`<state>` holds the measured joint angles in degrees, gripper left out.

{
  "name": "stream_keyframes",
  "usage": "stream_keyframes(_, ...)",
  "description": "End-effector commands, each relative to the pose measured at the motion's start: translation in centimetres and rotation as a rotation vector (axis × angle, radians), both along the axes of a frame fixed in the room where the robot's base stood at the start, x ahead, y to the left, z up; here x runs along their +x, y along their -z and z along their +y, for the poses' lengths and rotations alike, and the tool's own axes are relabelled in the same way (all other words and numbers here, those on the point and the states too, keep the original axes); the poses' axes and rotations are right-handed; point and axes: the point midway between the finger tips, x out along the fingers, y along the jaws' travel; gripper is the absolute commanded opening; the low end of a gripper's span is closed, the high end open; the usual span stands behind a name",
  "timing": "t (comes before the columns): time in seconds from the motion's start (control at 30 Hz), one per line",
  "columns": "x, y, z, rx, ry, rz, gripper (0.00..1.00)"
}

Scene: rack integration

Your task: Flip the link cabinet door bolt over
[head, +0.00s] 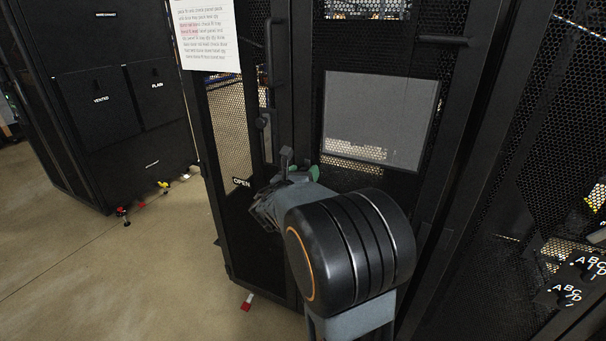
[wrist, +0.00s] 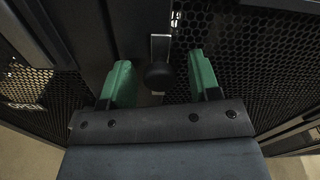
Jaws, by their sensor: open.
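The black cabinet door (head: 237,205) stands in the middle of the head view, with a mesh panel and an "OPEN" label. A dark rounded knob on a pale metal strip, which looks like the door bolt (head: 263,123), sits near the door's edge. In the wrist view a dark round knob (wrist: 159,76) below a metal plate (wrist: 160,46) lies between my green fingers. My gripper (wrist: 158,92) is open, one finger on each side of the knob, with gaps visible. In the head view my gripper (head: 303,174) is partly hidden by my wrist.
A vertical handle (head: 270,52) is above the bolt on the door. A grey panel (head: 380,118) is on the mesh to the right. A paper sheet (head: 205,32) hangs at the upper left. Another dark cabinet (head: 100,115) stands at left, with open floor (head: 130,270) before it.

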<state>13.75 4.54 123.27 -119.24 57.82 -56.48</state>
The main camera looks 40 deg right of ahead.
Motion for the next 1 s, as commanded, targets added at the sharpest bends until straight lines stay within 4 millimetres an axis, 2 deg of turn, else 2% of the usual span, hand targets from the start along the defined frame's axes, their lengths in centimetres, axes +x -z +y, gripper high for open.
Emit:
stream_keyframes(0.07,0.0,0.0,0.0,0.000,0.000,0.000,0.51)
stream_keyframes(0.6,0.0,0.0,0.0,0.000,0.001,0.000,0.00)
stream_keyframes(0.83,0.0,0.4,0.0,0.000,0.001,0.000,0.00)
stream_keyframes(1.0,0.0,2.7,0.0,0.002,0.001,0.001,0.00)
